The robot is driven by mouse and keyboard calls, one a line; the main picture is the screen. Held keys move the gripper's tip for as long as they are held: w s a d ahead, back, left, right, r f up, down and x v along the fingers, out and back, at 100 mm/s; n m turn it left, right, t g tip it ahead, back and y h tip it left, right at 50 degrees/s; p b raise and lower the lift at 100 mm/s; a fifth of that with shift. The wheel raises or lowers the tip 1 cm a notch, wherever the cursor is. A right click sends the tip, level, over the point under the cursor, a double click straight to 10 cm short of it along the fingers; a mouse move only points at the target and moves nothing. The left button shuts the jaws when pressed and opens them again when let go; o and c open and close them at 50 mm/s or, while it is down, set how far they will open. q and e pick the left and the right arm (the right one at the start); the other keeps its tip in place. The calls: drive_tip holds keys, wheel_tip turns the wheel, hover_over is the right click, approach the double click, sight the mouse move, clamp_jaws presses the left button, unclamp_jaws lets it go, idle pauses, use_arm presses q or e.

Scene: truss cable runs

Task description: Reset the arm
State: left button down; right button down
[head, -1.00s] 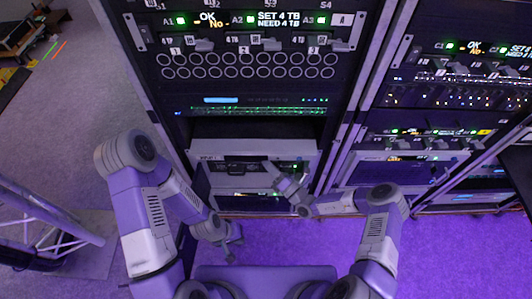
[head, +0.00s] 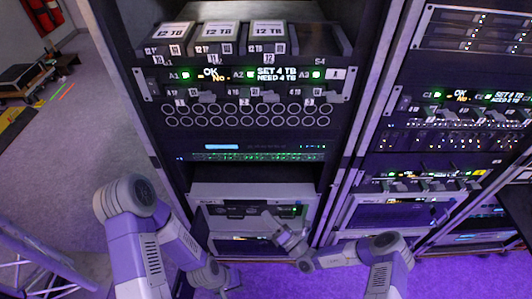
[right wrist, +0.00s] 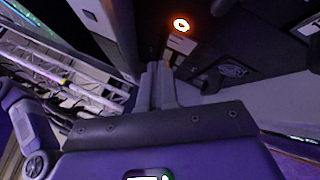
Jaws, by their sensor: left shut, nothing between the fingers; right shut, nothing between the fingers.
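My right gripper (head: 268,216) is in front of the lower part of the middle rack, by a light-framed unit (head: 204,216) with a dark drive slot. In the right wrist view its two fingers (right wrist: 161,88) are together with nothing between them. I cannot tell whether they touch the unit. My left gripper (head: 230,281) is low at the bottom of the head view, below and left of the right one. It is shut and empty, apart from the rack as far as I can see.
The middle rack holds several 12 TB drives (head: 220,35) on a top shelf, a labelled drive row (head: 250,75) and a switch unit (head: 258,156). Another rack (head: 440,130) stands to the right. A metal truss (head: 35,255) is at lower left.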

drive_tip(key=s+a+n+g+y+p, duration=0.1)
drive_tip(key=s+a+n+g, duration=0.2)
drive_tip(key=s+n+g, duration=0.4)
drive_tip(key=s+a+n+g+y+p, duration=0.1)
drive_tip(key=s+a+n+g, duration=0.2)
drive_tip(key=s+n+g, duration=0.45)
drive_tip(key=s+d+f+n+g+h, duration=0.2)
drive_tip(key=s+d+n+g+h, duration=0.15)
drive_tip(key=s+n, duration=0.4)
drive_tip(key=d+r+n+t+h+p, duration=0.2)
drive_tip(key=d+n+t+h+p, duration=0.1)
drive_tip(key=d+n+h, duration=0.5)
drive_tip(key=d+n, duration=0.3)
drive_tip(key=n, duration=0.3)
drive_tip(key=shift+s+r+t+h, duration=0.15)
drive_tip(key=shift+s+t+h, duration=0.2)
drive_tip(key=shift+t, duration=0.05)
